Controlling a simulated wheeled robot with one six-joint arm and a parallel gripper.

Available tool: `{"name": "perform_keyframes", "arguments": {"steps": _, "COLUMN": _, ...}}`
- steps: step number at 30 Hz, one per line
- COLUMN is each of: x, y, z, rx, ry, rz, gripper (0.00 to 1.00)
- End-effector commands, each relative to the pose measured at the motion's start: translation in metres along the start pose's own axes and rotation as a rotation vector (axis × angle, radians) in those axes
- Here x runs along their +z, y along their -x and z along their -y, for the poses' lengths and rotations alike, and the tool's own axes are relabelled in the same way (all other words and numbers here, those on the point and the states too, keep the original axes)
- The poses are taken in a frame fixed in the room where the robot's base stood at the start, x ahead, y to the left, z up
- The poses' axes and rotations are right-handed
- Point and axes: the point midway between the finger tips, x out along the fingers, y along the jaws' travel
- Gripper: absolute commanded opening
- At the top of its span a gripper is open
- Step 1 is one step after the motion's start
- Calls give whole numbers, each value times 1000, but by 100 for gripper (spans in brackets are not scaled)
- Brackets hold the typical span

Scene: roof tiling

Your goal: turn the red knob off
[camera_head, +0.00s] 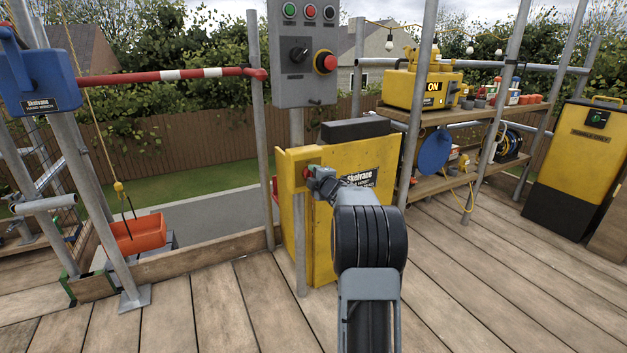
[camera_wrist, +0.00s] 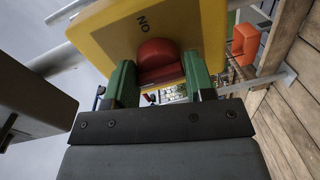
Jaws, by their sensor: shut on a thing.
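The red knob (camera_wrist: 158,55) sits on the yellow panel (camera_wrist: 105,45) of the Skelvane machine. It has a round face and a raised bar across it. In the wrist view the letters ON show on the panel beside it, upside down. My gripper (camera_wrist: 160,76) has its green fingers on either side of the knob's bar and is shut on it. In the head view my gripper (camera_head: 314,175) meets the yellow machine (camera_head: 345,215) at its upper left. The knob is mostly hidden there by my wrist. No OFF mark is visible.
A grey control box (camera_head: 303,55) with buttons and a red stop button stands on a post just above my gripper. A blue winch (camera_head: 38,80) and an orange bucket (camera_head: 140,233) are at left. Shelves (camera_head: 470,180) stand at right. The plank deck's front is clear.

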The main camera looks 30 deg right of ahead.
Motion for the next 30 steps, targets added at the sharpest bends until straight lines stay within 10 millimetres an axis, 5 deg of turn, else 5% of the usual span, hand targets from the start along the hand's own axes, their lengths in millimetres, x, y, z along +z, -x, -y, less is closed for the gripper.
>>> {"name": "perform_keyframes", "arguments": {"steps": 12, "x": 0, "y": 0, "z": -7, "rx": 12, "ry": 9, "rz": 0, "gripper": 26}}
{"name": "perform_keyframes", "arguments": {"steps": 13, "x": 0, "y": 0, "z": -7, "rx": 12, "ry": 9, "rz": 0, "gripper": 52}}
{"name": "perform_keyframes", "arguments": {"steps": 19, "x": -1, "y": 0, "z": -5, "rx": 8, "ry": 8, "rz": -1, "gripper": 72}}
{"name": "perform_keyframes", "arguments": {"steps": 30, "x": 0, "y": 9, "z": -4, "rx": 3, "ry": 6, "rz": 2, "gripper": 72}}
